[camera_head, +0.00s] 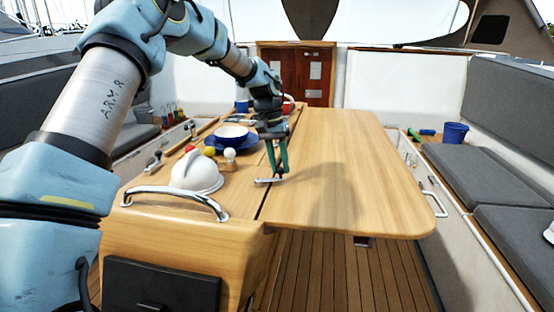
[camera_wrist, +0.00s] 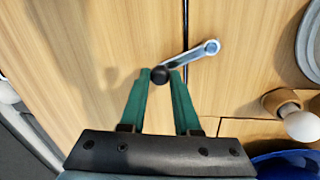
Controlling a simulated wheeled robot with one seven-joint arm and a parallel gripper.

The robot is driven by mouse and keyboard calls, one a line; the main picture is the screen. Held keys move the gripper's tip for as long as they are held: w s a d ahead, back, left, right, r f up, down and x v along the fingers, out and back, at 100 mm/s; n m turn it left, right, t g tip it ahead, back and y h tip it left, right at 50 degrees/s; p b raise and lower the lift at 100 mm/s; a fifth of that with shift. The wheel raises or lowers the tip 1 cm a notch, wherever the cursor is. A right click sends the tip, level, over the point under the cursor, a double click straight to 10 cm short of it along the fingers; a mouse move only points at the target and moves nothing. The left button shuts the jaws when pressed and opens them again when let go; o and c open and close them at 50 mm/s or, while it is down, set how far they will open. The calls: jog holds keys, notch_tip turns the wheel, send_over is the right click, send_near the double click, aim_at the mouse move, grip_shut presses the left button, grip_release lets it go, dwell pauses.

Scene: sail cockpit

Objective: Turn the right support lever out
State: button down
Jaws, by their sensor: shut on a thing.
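The support lever (camera_wrist: 193,54) is a short chrome arm with a round pivot at one end and a black knob (camera_wrist: 160,75) at the other. It lies on the wooden table top by the seam between the table's middle part and its right leaf (camera_head: 345,165). In the wrist view it slants across that seam. My gripper (camera_wrist: 160,78) has its green fingers shut on the black knob. In the head view my gripper (camera_head: 278,178) reaches down to the lever (camera_head: 268,180) from above. The knob is hard to make out there.
A white domed compass (camera_head: 196,172) and a chrome rail (camera_head: 180,196) stand at the table's near left. A blue plate with a white bowl (camera_head: 232,133) and small knobs are left of my gripper. The right leaf's top is clear. Grey benches and a blue bucket (camera_head: 455,132) are at right.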

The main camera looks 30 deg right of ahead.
jog(key=shift+s+a+m+g+y+p, duration=0.25)
jog(key=shift+s+m, duration=0.4)
jog(key=shift+m, duration=0.5)
jog(key=shift+s+a+m+g+y+p, duration=0.1)
jog(key=shift+s+a+m+y+p, duration=0.15)
jog(key=shift+s+m, duration=0.65)
jog(key=shift+w+a+m, duration=0.1)
jog(key=shift+w+m, duration=0.15)
jog(key=shift+m, duration=0.1)
jog(key=c, duration=0.6)
grip_release()
jog(key=shift+c, duration=0.2)
jog(key=b+v, duration=0.2)
jog(key=v, duration=0.9)
jog(key=shift+b, duration=0.4)
jog(key=shift+s+f, duration=0.1)
